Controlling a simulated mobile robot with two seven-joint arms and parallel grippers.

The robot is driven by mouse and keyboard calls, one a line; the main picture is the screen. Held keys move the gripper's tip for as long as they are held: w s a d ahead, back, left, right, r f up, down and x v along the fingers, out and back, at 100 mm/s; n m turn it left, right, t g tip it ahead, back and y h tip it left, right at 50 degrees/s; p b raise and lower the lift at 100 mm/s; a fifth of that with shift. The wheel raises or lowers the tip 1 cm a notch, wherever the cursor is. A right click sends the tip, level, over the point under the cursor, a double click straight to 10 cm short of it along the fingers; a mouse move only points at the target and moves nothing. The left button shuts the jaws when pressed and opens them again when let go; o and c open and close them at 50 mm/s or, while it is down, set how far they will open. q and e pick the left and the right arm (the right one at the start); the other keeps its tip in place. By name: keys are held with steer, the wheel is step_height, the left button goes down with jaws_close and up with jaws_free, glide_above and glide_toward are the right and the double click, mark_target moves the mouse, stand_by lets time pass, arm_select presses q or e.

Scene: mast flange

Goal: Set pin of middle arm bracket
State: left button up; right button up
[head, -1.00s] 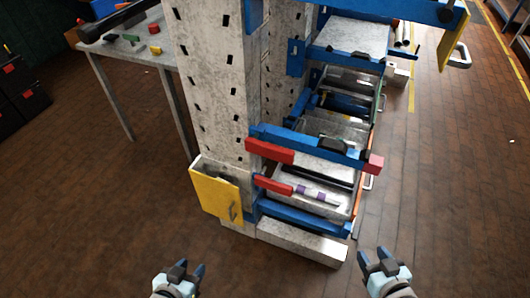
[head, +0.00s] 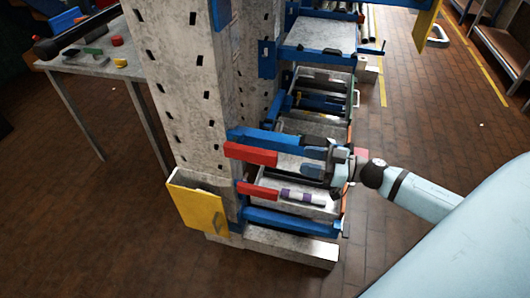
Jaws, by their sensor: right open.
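The blue middle arm (head: 280,142) sticks out to the right from the grey mast (head: 185,75), with a red block (head: 250,154) at its mast end. My right gripper (head: 311,162) is open at the arm's outer end, fingers pointing left. It covers part of that end, and I cannot tell whether it touches. I cannot make out a separate pin. A lower red bar (head: 258,190) and a white and purple cylinder (head: 300,197) lie below the arm. My left gripper is out of view.
A yellow plate (head: 197,208) is at the mast's lower left. A lower blue arm (head: 285,221) sits above a grey base beam (head: 285,248). An upper blue shelf frame (head: 322,55) stands behind. A table (head: 100,68) with small parts is at the left. The foreground floor is clear.

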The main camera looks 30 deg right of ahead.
mark_target(277, 154)
steer(key=x, duration=0.9)
steer(key=shift+w+a, duration=0.1)
steer(key=shift+w, duration=0.1)
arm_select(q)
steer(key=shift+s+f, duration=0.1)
arm_select(e)
steer(key=shift+w+a, duration=0.45)
steer(key=shift+w, duration=0.05)
steer(key=shift+c, duration=0.5)
